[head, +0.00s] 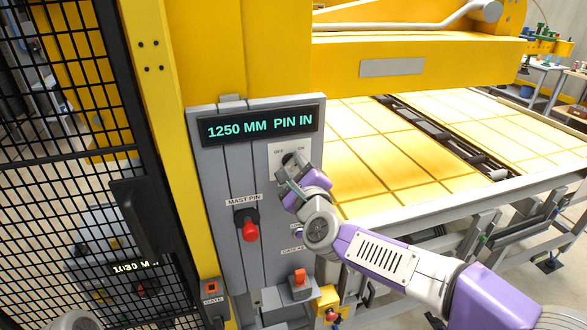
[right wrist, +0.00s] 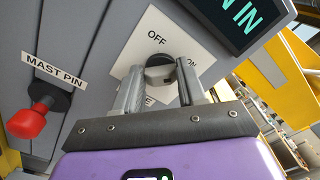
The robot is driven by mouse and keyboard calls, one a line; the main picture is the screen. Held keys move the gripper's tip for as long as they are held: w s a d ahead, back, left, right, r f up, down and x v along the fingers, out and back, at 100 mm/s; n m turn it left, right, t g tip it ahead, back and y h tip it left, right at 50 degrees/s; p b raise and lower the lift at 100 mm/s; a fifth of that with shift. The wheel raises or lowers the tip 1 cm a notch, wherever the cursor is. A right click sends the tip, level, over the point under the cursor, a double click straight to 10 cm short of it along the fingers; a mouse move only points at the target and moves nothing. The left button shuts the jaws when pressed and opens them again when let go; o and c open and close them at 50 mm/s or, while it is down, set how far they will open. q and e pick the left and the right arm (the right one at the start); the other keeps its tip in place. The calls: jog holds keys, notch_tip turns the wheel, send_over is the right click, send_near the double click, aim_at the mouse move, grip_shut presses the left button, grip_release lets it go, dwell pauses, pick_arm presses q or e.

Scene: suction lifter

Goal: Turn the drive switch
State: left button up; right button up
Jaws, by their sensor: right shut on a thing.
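The drive switch (head: 288,158) is a dark round knob on a white plate on the grey control panel (head: 230,170). The plate carries OFF on the left and ON on the right. In the right wrist view the switch (right wrist: 160,73) sits between the fingertips, below the OFF label. My right gripper (head: 295,166) is shut on the switch knob; its fingers (right wrist: 158,85) are on either side of it. The fingers hide part of the knob and plate, so I cannot tell which label it points to. My left gripper is not in view.
The display (head: 260,126) reads "1250 MM PIN IN". A red MAST PIN handle (head: 249,229) sticks out left of my gripper. Below are an orange-red button (head: 299,277) and a GATE box (head: 212,289). Black mesh fencing (head: 70,150) stands left; a yellow-topped table (head: 400,150) lies right.

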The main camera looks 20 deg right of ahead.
jog(key=n, duration=0.3)
jog(key=shift+f, duration=0.1)
jog(key=n, duration=0.5)
jog(key=shift+a+f, duration=0.1)
jog(key=shift+f, duration=0.05)
jog(key=n+p, duration=0.1)
jog(key=n, duration=0.3)
jog(key=shift+f+n, duration=0.1)
jog(key=shift+n, duration=0.2)
jog(key=n+p, duration=0.1)
jog(key=n, duration=0.3)
jog(key=shift+f+n, duration=0.15)
jog(key=shift+n, duration=0.25)
jog(key=o, duration=1.1)
jog(key=shift+c, duration=0.2)
